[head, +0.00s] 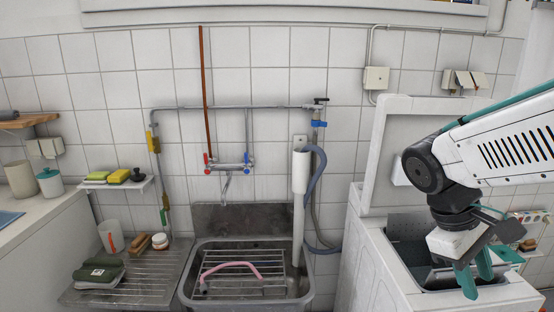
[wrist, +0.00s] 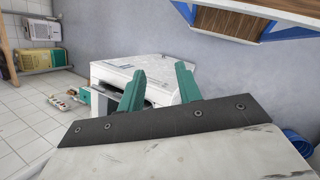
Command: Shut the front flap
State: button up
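A white top-loading washer (head: 375,270) stands at the right in the head view, its lid (head: 395,118) raised upright at the back. Its top opening shows a dark inside with grey metal panels (head: 407,228). Which panel is the front flap is hard to tell, as my gripper and arm cover part of the opening. My gripper (head: 477,275) hangs over the opening, its two teal fingers pointing down. In the wrist view the fingers (wrist: 160,85) stand apart with nothing between them. Contact with a flap cannot be told.
Left of the washer is a metal sink (head: 245,290) with a pink hose, and a drainboard (head: 150,270) with brushes. In the wrist view a white appliance (wrist: 145,67) shows beyond the fingers, with tiled floor (wrist: 30,110) at left and a blue container (wrist: 297,142) at right.

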jog(key=s+a+m+t+y, duration=0.1)
jog(key=s+a, duration=0.1)
jog(key=s+a+r+m+t+y, duration=0.1)
jog(key=s+a+m+y, duration=0.1)
jog(key=s, duration=0.1)
jog(key=s+a+m+t+y, duration=0.1)
jog(key=s+a+t, duration=0.1)
jog(key=a, duration=0.1)
jog(key=shift+s+r+m+y, duration=0.25)
jog(key=shift+s+m+y, duration=0.05)
jog(key=shift+s, duration=0.05)
jog(key=shift+c, duration=1.3)
jog(key=shift+a, duration=0.1)
grip_shut()
jog(key=shift+a, duration=0.15)
